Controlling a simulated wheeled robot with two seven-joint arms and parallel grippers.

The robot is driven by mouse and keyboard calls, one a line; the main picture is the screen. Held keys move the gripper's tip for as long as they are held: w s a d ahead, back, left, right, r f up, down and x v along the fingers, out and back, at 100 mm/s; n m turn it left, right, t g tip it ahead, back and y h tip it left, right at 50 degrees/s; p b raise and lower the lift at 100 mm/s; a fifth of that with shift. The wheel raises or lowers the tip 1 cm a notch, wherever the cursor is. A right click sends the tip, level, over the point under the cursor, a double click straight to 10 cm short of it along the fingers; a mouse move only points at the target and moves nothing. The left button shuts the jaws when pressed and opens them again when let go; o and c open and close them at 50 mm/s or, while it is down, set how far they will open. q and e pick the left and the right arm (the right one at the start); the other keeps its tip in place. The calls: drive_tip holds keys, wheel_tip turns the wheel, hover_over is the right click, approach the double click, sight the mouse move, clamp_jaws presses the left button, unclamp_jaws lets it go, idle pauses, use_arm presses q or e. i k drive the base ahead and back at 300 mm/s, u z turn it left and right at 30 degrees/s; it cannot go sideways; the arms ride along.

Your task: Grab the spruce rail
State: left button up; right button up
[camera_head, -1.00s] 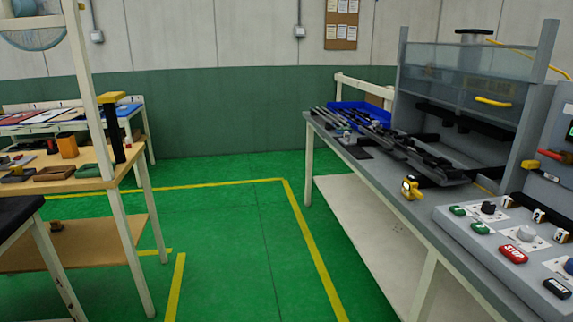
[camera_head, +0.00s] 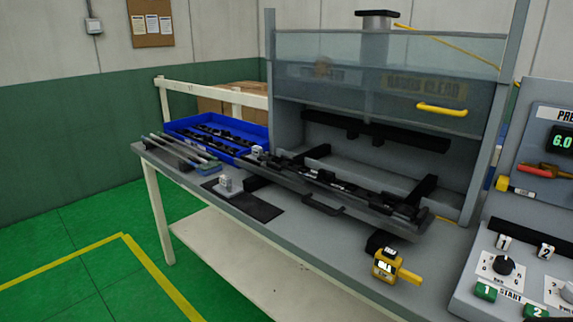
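Several thin rails (camera_head: 188,151) lie side by side at the left end of the grey workbench (camera_head: 285,240), in front of a blue bin. They look grey to dark, and I cannot tell which one is the spruce rail. A long dark tray or carriage (camera_head: 335,195) with dark parts on it lies along the bench, running into the press opening. Neither of my grippers shows in the view.
The blue bin (camera_head: 258,133) holds dark clips. A grey press (camera_head: 390,55) with a clear guard and yellow handle stands behind. Green floor is free at the left.

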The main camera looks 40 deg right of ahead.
sight(324, 178)
drive_tip(key=i, duration=3.35)
drive_tip(key=z, duration=2.55)
